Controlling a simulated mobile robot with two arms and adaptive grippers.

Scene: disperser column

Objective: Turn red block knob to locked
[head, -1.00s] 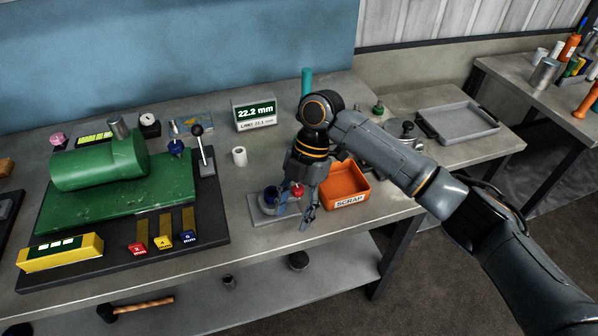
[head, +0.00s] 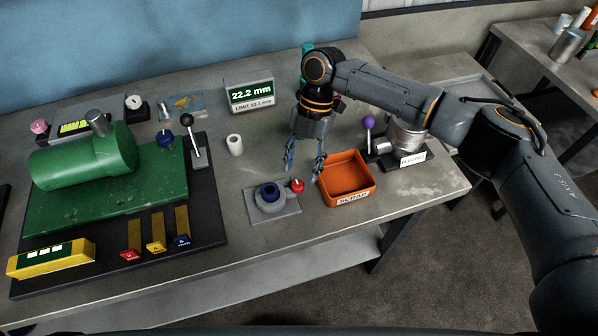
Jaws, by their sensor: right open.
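A small red ball knob (head: 297,186) stands on the right side of a grey block (head: 285,208), with a dark blue ring (head: 268,193) beside it. A separate small red block (head: 130,254) sits at the front of the dark base, at the near end of a brass strip. Its lettering is too small to read. My right gripper (head: 303,171) is open and empty, pointing down. In the picture its fingertips are just above the red ball knob, with no clear contact. My left gripper is not in view.
An orange scrap tray (head: 345,199) stands right of the grey block. A white ring (head: 234,145) and a display reading 22.2 mm (head: 250,93) are behind. A purple-knobbed lever (head: 368,123) is at right, a green machine (head: 85,160) at left.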

